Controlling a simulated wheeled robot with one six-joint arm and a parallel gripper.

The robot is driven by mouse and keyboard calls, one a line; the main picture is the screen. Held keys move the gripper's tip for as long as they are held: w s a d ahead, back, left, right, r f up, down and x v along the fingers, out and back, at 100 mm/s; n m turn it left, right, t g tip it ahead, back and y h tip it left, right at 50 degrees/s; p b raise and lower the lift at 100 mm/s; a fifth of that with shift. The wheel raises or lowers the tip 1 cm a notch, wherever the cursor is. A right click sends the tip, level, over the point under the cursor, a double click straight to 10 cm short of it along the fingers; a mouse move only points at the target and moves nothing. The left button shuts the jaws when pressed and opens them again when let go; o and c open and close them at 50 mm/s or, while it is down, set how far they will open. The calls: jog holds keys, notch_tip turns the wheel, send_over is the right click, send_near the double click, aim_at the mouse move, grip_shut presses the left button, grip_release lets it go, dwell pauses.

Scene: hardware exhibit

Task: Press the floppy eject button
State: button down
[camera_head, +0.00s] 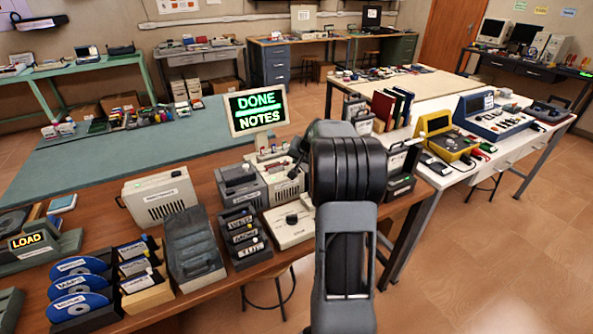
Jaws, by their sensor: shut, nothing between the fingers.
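My arm (345,250) reaches forward over the front edge of the brown table, and its dark joint hides what lies behind it. My gripper is not visible, hidden behind the arm. No floppy eject button can be made out clearly. Several boxy devices stand near the arm: a grey box (239,187), a beige box (277,184) partly hidden by the arm, and a flat cream unit with a dark knob (289,228). A larger beige case (160,197) with a label stands to the left. I cannot tell which of them is the floppy drive.
A sign reading DONE NOTES (257,108) stands behind the devices. Disc holders (83,314), a LOAD stand (40,262) and a dark grey sloped case (193,248) fill the left side. A white table (480,165) with a yellow case (446,136) stands right. Floor at right is clear.

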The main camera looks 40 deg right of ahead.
jog(key=shift+f, duration=0.25)
dwell(0.7)
jog(key=shift+f+b, duration=0.2)
jog(key=shift+b, duration=0.35)
jog(key=shift+f+b, duration=0.4)
jog(key=shift+b, duration=0.05)
dwell(0.4)
dwell(0.3)
jog(key=shift+r+p, duration=0.55)
jog(key=shift+r, duration=0.3)
jog(key=shift+r+p, duration=1.75)
jog(key=shift+r, duration=0.75)
